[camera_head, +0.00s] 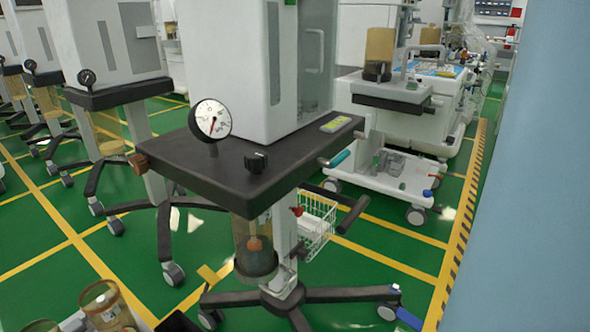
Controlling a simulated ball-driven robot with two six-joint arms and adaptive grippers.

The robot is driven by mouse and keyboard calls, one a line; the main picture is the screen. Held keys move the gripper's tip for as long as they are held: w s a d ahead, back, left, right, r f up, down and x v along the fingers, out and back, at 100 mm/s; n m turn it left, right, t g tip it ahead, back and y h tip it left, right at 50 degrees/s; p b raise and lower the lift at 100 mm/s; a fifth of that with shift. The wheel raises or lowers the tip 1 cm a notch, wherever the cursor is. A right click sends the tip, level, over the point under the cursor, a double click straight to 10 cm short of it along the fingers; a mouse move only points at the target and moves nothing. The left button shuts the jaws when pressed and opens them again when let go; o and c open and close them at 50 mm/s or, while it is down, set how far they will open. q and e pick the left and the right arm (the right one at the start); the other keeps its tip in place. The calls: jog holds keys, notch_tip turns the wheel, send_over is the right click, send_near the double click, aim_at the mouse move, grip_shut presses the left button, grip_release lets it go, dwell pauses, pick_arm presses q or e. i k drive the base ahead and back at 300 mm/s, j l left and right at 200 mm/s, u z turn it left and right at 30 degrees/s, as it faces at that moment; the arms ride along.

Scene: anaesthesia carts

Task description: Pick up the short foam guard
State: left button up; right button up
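I cannot tell for sure which thing is the short foam guard. On the right side of the nearest cart (215,165), a short dark padded bar (353,214) sticks out below the top. A brown block (137,164) sits at the left corner of the top. Neither of my grippers shows in the head view.
The cart top carries a round gauge (210,119), a black knob (256,162) and a tall white cabinet (222,65). A wire basket (318,222) and wheeled legs (340,294) are below. More carts stand behind.

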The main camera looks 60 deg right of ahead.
aim_at(307, 221)
jog(key=k+l, duration=0.15)
jog(key=k, duration=0.35)
jog(key=k+l, duration=0.15)
jog(key=k, duration=0.3)
jog(key=k+l, duration=0.1)
jog(key=l, duration=0.25)
jog(key=k+l, duration=0.15)
jog(key=l, duration=0.2)
jog(key=k+l, duration=0.1)
jog(key=l, duration=0.2)
jog(key=k+l+z, duration=0.1)
jog(key=l, duration=0.25)
jog(key=k+l, duration=0.1)
jog(key=l, duration=0.25)
jog(key=i+l, duration=0.1)
jog(key=l, duration=0.3)
jog(key=i+l, duration=0.15)
jog(key=l, duration=0.2)
jog(key=i+l, duration=0.1)
jog(key=l, duration=0.3)
jog(key=i+l, duration=0.15)
jog(key=l, duration=0.25)
jog(key=i+l, duration=0.1)
jog(key=l, duration=0.25)
jog(key=k+j+u, duration=0.15)
jog(key=j+u, duration=0.3)
jog(key=k+j+u, duration=0.1)
jog(key=j+u, duration=0.35)
